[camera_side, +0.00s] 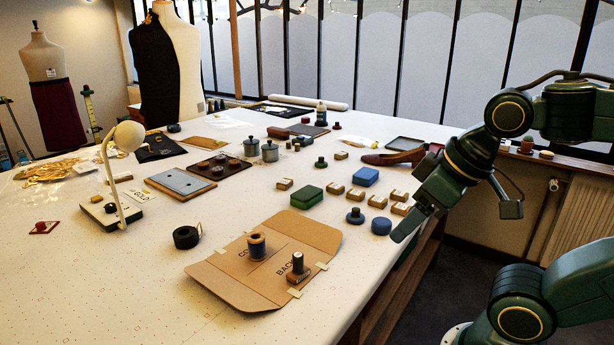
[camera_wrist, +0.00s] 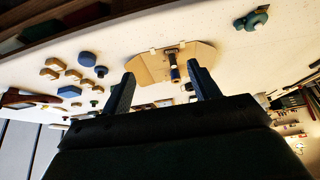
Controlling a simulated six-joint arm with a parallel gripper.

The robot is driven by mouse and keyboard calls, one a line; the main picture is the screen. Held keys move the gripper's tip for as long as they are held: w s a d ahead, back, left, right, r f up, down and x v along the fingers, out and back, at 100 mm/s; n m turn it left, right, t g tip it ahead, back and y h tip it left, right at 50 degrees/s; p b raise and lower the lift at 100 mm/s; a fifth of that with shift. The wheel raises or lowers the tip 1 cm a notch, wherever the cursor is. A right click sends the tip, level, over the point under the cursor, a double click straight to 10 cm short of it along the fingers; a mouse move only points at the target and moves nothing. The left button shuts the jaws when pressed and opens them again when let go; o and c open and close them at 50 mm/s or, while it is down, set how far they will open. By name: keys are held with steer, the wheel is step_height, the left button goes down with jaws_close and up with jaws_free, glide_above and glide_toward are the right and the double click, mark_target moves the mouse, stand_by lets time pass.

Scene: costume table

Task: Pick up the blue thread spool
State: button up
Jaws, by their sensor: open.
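The blue thread spool (camera_side: 256,246) stands upright on the left part of an open cardboard folder (camera_side: 222,280) on the table. It also shows in the wrist view (camera_wrist: 175,74), between my fingers but farther off. My gripper (camera_side: 412,222) is at the table's right edge, to the right of the folder and apart from the spool. In the wrist view my gripper (camera_wrist: 158,90) has its two fingers spread wide with nothing between them.
Black tape (camera_side: 186,237) lies left of the folder. Several small wooden blocks, a green box (camera_side: 306,196) and blue pieces (camera_side: 381,226) lie behind it. A lamp (camera_side: 126,140) stands farther left.

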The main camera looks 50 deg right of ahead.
steer(key=shift+w+r, duration=0.1)
steer(key=w+r+m+g, duration=0.15)
steer(key=w+m, duration=0.25)
steer(key=w, duration=0.4)
steer(key=w+r+m+g, duration=0.1)
steer(key=w+r+m, duration=0.25)
steer(key=w, duration=0.35)
steer(key=m+g, duration=0.3)
steer(key=m, duration=0.6)
glide_above(256, 242)
steer(key=d, duration=0.2)
step_height(256, 242, down, 8)
steer(key=shift+w+a, duration=0.2)
steer(key=shift+w, duration=0.5)
steer(key=shift+f, duration=0.15)
step_height(256, 242, down, 8)
steer(key=shift+f, duration=0.25)
steer(key=shift+f, duration=0.1)
